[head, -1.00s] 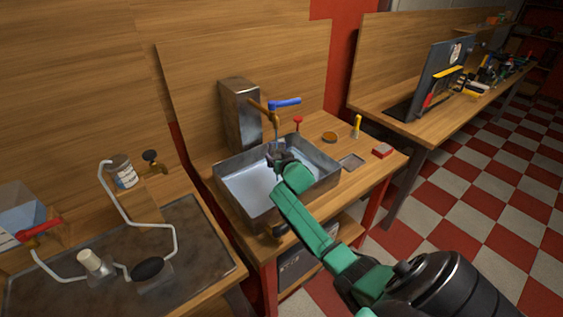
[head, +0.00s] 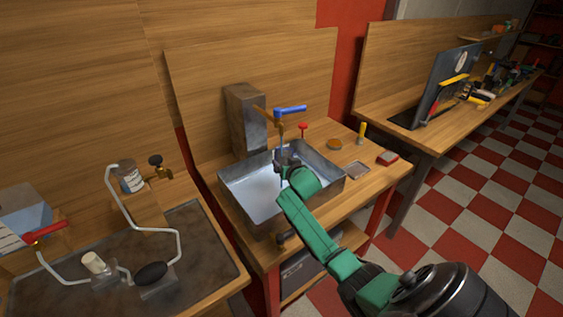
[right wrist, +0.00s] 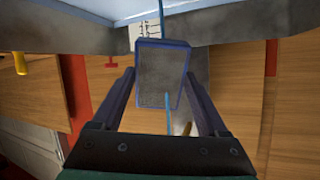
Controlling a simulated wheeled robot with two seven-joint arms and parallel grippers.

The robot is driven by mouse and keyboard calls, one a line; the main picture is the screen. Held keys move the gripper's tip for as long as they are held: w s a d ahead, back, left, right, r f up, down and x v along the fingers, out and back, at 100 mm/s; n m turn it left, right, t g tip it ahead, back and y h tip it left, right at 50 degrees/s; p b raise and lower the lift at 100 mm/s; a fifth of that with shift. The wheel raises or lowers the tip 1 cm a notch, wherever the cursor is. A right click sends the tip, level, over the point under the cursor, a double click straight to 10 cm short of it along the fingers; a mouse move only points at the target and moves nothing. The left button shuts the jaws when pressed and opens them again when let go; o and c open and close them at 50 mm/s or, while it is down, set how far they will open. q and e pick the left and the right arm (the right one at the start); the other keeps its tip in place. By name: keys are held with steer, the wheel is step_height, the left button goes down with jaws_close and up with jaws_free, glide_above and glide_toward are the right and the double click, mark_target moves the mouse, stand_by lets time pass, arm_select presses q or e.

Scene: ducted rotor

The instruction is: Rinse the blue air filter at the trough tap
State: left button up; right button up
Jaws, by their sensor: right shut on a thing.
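The blue air filter (right wrist: 162,75), a grey panel in a blue frame, is between the two fingers of my right gripper (right wrist: 162,88) in the right wrist view. The gripper is shut on it. In the head view my right gripper (head: 284,163) is inside the metal trough (head: 235,197), below the brass tap with a blue handle (head: 290,110). A thin pale blue stream (head: 281,140) comes down from the tap toward the gripper. The filter is mostly hidden in the head view. My left gripper is out of view.
A metal block (head: 246,120) stands behind the trough. A red knob (head: 303,128), a yellow item (head: 362,131) and a red box (head: 390,158) are to the trough's right. A bench with a bent white pipe (head: 150,229) is at the left.

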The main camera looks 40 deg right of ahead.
steer(key=shift+a, duration=0.45)
steer(key=shift+d, duration=0.6)
steer(key=shift+a, duration=0.1)
steer(key=s+p, duration=0.6)
steer(key=s, duration=0.2)
steer(key=shift+a, duration=0.15)
stand_by(0.4)
stand_by(1.1)
